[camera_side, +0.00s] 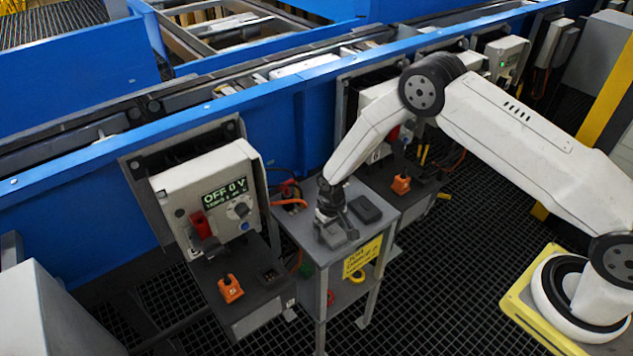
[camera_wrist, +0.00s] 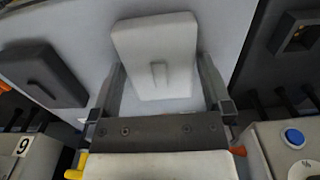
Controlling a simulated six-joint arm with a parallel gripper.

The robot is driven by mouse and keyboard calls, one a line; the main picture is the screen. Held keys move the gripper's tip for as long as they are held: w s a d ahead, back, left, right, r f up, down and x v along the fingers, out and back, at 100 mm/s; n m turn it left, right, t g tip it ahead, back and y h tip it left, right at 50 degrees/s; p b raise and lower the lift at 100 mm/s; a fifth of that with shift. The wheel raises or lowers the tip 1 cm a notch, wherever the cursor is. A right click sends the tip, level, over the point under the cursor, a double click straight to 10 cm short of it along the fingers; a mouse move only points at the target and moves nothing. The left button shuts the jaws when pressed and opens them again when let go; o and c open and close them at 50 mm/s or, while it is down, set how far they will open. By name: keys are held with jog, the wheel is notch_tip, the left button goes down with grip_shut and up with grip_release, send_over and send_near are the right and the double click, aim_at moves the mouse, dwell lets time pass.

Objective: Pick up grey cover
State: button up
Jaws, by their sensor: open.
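The grey cover (camera_wrist: 152,45) is a light grey rounded block with a small raised ridge, in the upper middle of the wrist view. It lies on the small grey table, and in the side view the cover (camera_side: 341,234) is partly hidden by my gripper. My gripper (camera_side: 330,217) points down over the table at the cover. In the wrist view my gripper (camera_wrist: 161,75) is open, with one finger on each side of the cover. I cannot tell whether the fingers touch it.
A darker cover (camera_side: 365,208) lies beside it on the table (camera_side: 307,222); it also shows in the wrist view (camera_wrist: 42,73). A control box (camera_side: 212,192) with an "OFF 0 V" display stands left. An orange part (camera_side: 230,289) sits on its shelf. A blue conveyor wall runs behind.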

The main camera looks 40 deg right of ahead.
jog(key=c, duration=1)
jog(key=shift+o, duration=0.2)
jog(key=shift+r, duration=0.15)
jog(key=shift+r, duration=0.75)
jog(key=s+d+r, duration=0.1)
jog(key=s+r, duration=1)
jog(key=s, duration=0.3)
jog(key=shift+d, duration=0.3)
jog(key=shift+r, duration=0.15)
jog(key=shift+w, duration=0.1)
